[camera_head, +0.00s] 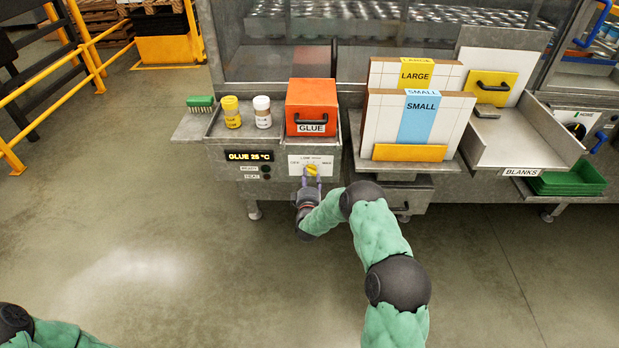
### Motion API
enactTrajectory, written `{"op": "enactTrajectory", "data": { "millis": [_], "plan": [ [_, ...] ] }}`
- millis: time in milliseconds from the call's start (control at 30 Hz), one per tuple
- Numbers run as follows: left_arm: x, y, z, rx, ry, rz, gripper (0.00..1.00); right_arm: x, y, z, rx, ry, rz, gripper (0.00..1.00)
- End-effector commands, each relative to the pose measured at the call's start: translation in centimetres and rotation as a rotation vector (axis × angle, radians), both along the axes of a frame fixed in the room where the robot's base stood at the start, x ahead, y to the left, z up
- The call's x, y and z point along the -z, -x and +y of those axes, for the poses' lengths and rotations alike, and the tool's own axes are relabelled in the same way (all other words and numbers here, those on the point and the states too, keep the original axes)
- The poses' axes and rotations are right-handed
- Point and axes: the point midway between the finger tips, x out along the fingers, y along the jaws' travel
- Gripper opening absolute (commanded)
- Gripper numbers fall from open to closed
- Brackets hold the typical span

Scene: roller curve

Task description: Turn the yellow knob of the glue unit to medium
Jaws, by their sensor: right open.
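The yellow knob (312,170) sits on a white dial plate (298,160) on the front of the glue unit (218,152). The plate's lettering is too small to read fully, and I cannot tell which mark the knob points at. My right gripper (311,177) is at the knob, with its open fingers reaching up on either side of it. I cannot tell whether the fingers touch it. A display left of the plate (249,156) reads GLUE 25 °C. My left arm shows only at the bottom left corner; its gripper is out of view.
An orange GLUE box (311,105) stands on top, beside a yellow jar (231,111), a white jar (262,111) and a green brush (200,103). LARGE and SMALL blanks (420,118) stand to the right. A green bin (568,180) is far right. The floor in front is clear.

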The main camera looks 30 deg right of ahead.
Motion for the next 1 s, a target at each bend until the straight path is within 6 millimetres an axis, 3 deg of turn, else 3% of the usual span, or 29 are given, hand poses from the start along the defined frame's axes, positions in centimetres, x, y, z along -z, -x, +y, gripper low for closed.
{"op": "enactTrajectory", "data": {
  "millis": [200,567,733,1000],
  "plan": [
    [0.7,0.0,0.0,0.000,0.000,0.000,0.65,0.0,-1.8,-1.1,0.000,0.000,-0.001,0.49],
    [0.8,0.0,0.0,0.000,0.000,-0.001,0.65,0.0,-2.1,-1.3,0.000,-0.001,-0.001,0.49],
    [0.8,0.0,0.0,0.000,0.000,-0.001,0.65,0.0,-2.1,-1.3,0.000,-0.001,-0.001,0.01],
    [0.8,0.0,0.0,0.000,0.000,-0.001,0.65,0.0,-2.1,-1.3,0.000,-0.007,-0.003,0.00]
  ]
}}
